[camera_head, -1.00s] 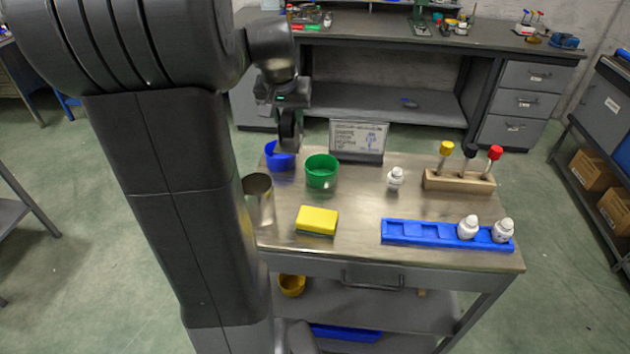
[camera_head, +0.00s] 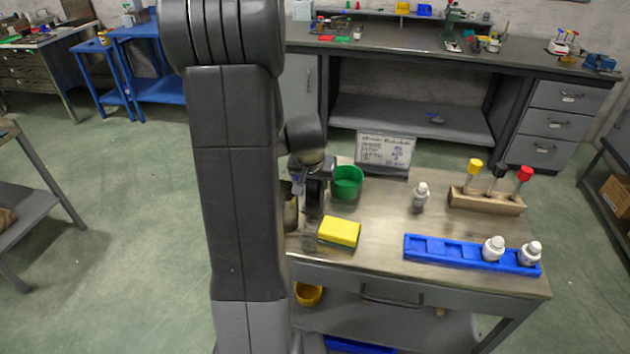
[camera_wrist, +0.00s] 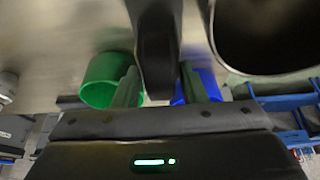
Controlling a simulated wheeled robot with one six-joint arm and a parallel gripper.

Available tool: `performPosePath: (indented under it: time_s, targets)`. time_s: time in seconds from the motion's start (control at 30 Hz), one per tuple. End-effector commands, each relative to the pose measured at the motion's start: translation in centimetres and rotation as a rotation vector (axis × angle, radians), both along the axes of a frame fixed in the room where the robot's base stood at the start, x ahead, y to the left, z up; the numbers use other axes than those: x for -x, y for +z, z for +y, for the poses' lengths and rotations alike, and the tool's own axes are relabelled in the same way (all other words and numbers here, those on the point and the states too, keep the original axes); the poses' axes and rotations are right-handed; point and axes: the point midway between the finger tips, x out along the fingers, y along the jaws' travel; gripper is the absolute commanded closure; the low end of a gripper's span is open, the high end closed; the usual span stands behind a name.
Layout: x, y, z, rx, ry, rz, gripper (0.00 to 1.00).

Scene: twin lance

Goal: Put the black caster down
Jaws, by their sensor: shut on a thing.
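The black caster (camera_wrist: 157,45) is between the two fingers of my gripper (camera_wrist: 160,82) in the wrist view, and the gripper is shut on it. In the head view the caster (camera_head: 314,190) hangs below my gripper (camera_head: 304,182) at the left end of the metal-topped cart (camera_head: 385,225). It is left of the green cup and beside the metal cup. I cannot tell whether its lower end touches the cart top. My arm partly hides this area.
A green cup (camera_head: 347,181), a metal cup (camera_head: 291,210) and a yellow sponge (camera_head: 339,232) are close by. A blue cup (camera_wrist: 198,86) shows in the wrist view. White bottles, a blue rack (camera_head: 470,254) and a wooden holder (camera_head: 486,201) stand right. Mid-cart has free room.

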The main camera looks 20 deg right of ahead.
Motion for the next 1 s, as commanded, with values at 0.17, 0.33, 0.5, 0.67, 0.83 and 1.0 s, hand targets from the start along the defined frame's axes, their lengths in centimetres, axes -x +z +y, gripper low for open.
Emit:
performPosePath:
  time_s: [0.17,0.33,0.5,0.67,0.83,1.0]
  targets:
    - [0.0,0.0,0.0,0.001,0.0,-0.002,0.97]
    - [0.0,-0.3,0.0,0.001,0.0,-0.002,0.97]
    - [0.0,-0.3,0.0,0.001,0.0,-0.001,0.4]
    - [0.0,-0.3,0.0,0.0,0.0,0.0,0.4]
    - [0.0,0.0,0.0,0.0,0.0,0.0,0.4]
    - [0.4,1.4,0.2,0.001,0.0,-0.004,0.4]
